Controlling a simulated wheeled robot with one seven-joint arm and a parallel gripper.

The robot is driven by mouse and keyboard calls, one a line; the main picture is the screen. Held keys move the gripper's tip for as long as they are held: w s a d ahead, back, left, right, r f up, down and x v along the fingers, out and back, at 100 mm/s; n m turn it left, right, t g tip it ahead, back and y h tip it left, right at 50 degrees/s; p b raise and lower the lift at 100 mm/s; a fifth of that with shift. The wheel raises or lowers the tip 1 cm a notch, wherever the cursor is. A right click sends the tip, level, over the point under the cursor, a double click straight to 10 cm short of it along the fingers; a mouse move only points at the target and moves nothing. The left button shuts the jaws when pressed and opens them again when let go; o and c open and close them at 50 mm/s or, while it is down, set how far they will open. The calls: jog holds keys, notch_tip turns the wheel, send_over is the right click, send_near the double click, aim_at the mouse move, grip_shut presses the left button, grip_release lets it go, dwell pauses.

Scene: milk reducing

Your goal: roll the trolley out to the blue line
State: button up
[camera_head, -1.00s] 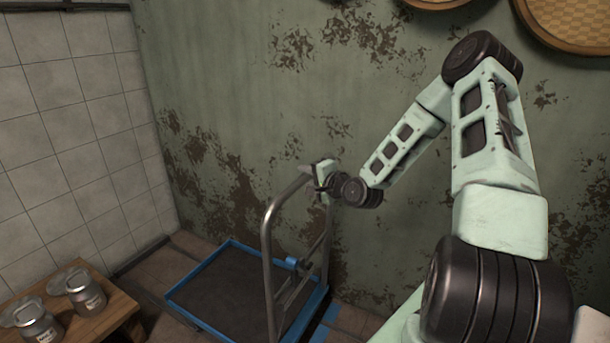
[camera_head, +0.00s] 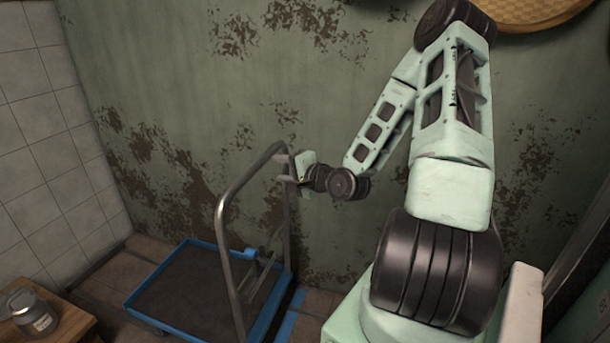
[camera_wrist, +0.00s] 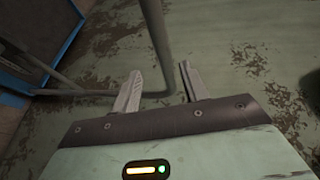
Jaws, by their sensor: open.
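The trolley (camera_head: 255,322) has a dark deck with a blue rim and a tall bent metal handle (camera_head: 228,240) on its right side. My gripper (camera_head: 300,174) is at the upper part of the handle's far post. In the wrist view, my gripper (camera_wrist: 159,68) is open, and the grey handle tube (camera_wrist: 160,40) passes across the space between its fingers. I cannot tell whether a finger touches the tube. The blue line (camera_head: 288,326) is a strip on the floor, close to the right of the trolley.
A wooden stand (camera_head: 72,326) with a metal can (camera_head: 36,316) is at the lower left. A tiled wall (camera_head: 40,130) stands on the left and a peeling green wall (camera_head: 330,90) behind. Tiled floor (camera_head: 112,275) shows around the trolley.

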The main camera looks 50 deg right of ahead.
jog(key=s+r+p, duration=0.1)
jog(key=s+p, duration=0.7)
jog(key=p, duration=0.1)
jog(key=shift+r, duration=0.25)
jog(key=shift+f, duration=0.1)
